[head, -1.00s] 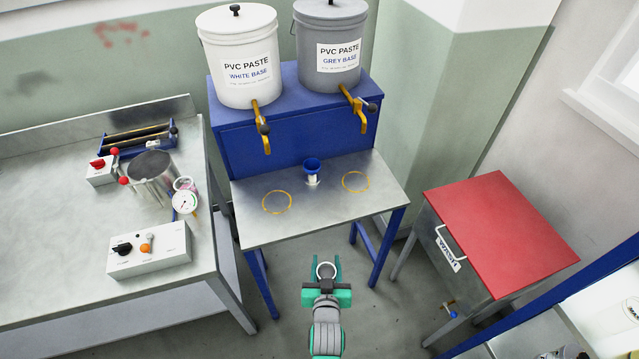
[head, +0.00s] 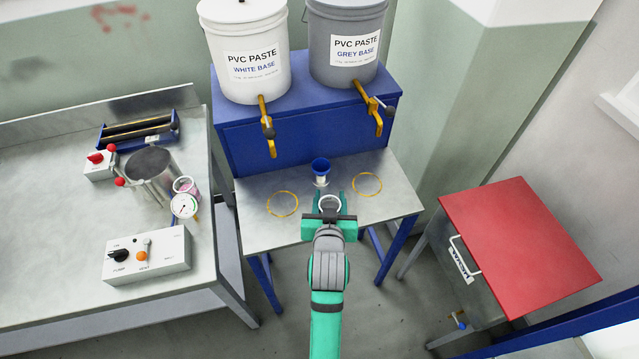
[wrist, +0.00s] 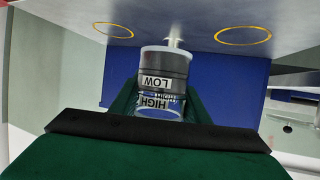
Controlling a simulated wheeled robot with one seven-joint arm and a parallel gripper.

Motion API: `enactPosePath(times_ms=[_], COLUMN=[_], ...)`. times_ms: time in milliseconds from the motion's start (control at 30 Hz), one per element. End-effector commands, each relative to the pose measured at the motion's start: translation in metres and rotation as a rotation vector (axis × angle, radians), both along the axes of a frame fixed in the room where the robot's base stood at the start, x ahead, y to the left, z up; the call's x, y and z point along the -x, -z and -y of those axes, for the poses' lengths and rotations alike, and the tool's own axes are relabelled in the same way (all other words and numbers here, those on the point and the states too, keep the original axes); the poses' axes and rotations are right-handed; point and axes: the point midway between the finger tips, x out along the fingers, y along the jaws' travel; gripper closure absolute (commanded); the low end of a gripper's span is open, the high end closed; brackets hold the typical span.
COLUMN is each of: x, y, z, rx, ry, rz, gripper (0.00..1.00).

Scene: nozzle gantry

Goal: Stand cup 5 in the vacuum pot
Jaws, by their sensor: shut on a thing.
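The cup's pale round rim (head: 330,203) shows between the fingers in the head view. In the wrist view it carries labels reading LOW and HIGH, upside down in the picture; I can read no cup number. The vacuum pot (head: 150,164) is a silver metal pot on the left bench, with red-knobbed clamps and a dial gauge (head: 184,205) beside it. My gripper is well to its right.
A blue funnel-like cup (head: 320,166) stands on the shelf (head: 245,187) between two yellow rings. Two paste buckets with yellow taps stand above. A control box (head: 148,255) and a small pinkish cup (head: 186,186) are near the pot. A red-topped wash cabinet (head: 520,240) stands right.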

Motion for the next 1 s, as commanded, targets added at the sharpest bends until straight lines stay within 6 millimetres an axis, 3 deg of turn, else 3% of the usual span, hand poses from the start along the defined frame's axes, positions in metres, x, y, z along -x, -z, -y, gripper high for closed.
enactPosePath(times_ms=[200, 500, 1000], x=[-0.048, -0.096, -0.096], y=[-0.001, -0.001, 0.051], z=[-0.016, -0.032, -0.031], rx=[0.001, 0.001, 0.000], ry=[0.000, 0.000, 0.000], rz=[0.002, 0.001, -0.003], gripper=[0.87, 0.87, 0.87])
